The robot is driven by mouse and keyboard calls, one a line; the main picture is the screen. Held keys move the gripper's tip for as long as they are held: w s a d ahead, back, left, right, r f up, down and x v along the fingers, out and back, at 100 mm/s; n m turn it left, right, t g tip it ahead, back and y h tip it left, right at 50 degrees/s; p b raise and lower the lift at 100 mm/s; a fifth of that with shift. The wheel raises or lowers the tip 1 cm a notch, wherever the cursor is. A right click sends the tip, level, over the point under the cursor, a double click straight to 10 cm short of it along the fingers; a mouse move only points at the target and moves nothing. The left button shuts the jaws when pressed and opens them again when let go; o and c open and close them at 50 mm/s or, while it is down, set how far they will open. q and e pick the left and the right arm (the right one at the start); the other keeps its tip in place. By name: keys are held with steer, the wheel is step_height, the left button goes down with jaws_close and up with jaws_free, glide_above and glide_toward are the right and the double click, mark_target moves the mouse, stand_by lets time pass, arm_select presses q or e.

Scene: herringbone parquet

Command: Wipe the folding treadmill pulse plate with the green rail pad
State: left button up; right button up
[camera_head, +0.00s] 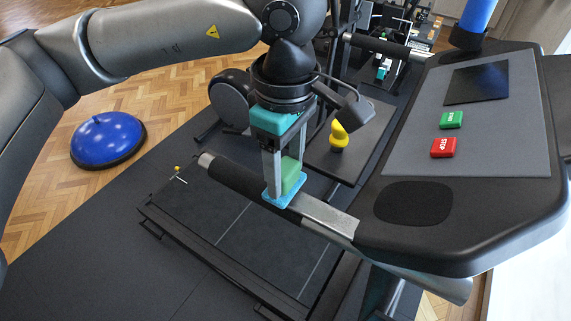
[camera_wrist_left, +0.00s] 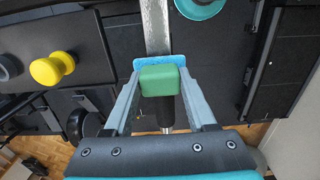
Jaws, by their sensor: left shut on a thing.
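My left gripper (camera_head: 282,188) comes down from above, shut on the green rail pad (camera_head: 292,174), a green block with a light blue base (camera_head: 283,200). The pad is upright over the junction of the treadmill's black grip (camera_head: 236,178) and the silver pulse plate (camera_head: 328,215). I cannot tell whether its base touches the plate. In the left wrist view the green pad (camera_wrist_left: 160,80) sits between the fingers, and the bare pulse plate (camera_wrist_left: 156,28) runs away beyond it. The pad hides the plate beneath it. My right gripper is not in view.
The treadmill console (camera_head: 440,225) fills the right, with a green button (camera_head: 451,120) and a red STOP button (camera_head: 443,147). A blue cylinder (camera_head: 478,14) stands at its far edge. A yellow dumbbell-like object (camera_head: 339,136) and a blue balance dome (camera_head: 107,140) lie beyond.

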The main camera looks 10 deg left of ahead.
arm_select(q)
steer(key=shift+f+b, duration=0.55)
steer(key=shift+b, duration=0.05)
steer(key=shift+s+d+b, duration=0.2)
steer(key=shift+s+d, duration=0.05)
steer(key=shift+d, duration=0.45)
steer(key=shift+s+d+b, duration=0.15)
steer(key=shift+s+d, duration=0.1)
steer(key=shift+d, duration=0.45)
steer(key=shift+s+d+b, duration=0.2)
steer(key=shift+s+d, duration=0.05)
steer(key=shift+d, duration=0.45)
steer(key=shift+s+d+b, duration=0.25)
steer(key=shift+d, duration=0.45)
steer(key=shift+s+d+b, duration=0.2)
steer(key=shift+s+d, duration=0.1)
steer(key=shift+d, duration=0.35)
steer(key=shift+s+d+b, duration=0.25)
steer(key=shift+d, duration=0.45)
steer(key=shift+a, duration=0.1)
steer(key=a+b, duration=0.1)
steer(key=a, duration=0.1)
steer(key=w+a+b, duration=0.1)
steer(key=shift+w+a+f, duration=0.15)
steer(key=shift+w+a, duration=0.05)
steer(key=shift+a, duration=0.3)
steer(key=shift+w, duration=0.1)
